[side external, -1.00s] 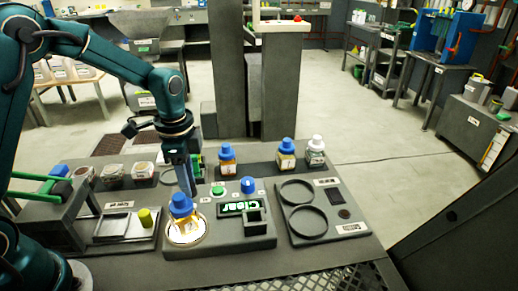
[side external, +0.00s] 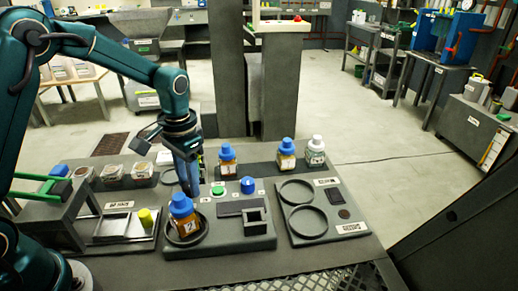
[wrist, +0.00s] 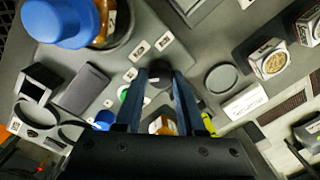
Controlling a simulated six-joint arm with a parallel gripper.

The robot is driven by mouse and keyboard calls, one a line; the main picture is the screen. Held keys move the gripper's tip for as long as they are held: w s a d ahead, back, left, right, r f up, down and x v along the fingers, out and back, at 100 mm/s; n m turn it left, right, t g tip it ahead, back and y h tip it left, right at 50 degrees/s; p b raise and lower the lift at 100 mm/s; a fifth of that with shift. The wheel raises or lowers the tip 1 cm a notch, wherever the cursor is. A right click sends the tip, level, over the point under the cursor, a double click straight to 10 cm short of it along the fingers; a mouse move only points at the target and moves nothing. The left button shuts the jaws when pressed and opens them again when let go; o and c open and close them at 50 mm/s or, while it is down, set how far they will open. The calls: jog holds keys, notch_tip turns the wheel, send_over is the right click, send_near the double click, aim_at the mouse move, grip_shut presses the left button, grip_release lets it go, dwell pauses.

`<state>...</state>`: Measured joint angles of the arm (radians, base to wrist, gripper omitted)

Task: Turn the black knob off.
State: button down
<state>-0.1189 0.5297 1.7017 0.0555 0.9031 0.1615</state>
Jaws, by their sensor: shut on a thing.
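My gripper (side external: 190,188) points down at the left back of the grey control panel (side external: 225,238), behind the blue-capped bottle. In the wrist view its two blue fingers (wrist: 159,78) close around a small dark knob (wrist: 158,71). The knob is mostly hidden by the fingers, so its angle is not clear; the side view does not show it. The panel's display (side external: 229,208) is dark. The blue-capped amber bottle (side external: 182,222) stands in the unlit round ring (side external: 203,232) on the panel.
A green button (side external: 218,189) and a blue knob (side external: 248,185) sit just right of my gripper. Blue-capped bottles (side external: 227,160) (side external: 286,154) and a white-capped bottle (side external: 315,152) stand behind. A tray with empty rings (side external: 306,226) lies right.

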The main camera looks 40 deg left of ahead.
jog(key=shift+n, duration=0.9)
jog(key=c, duration=0.5)
grip_release()
jog(key=shift+d+r, duration=0.1)
jog(key=shift+r, duration=2.5)
jog(key=shift+r, duration=0.1)
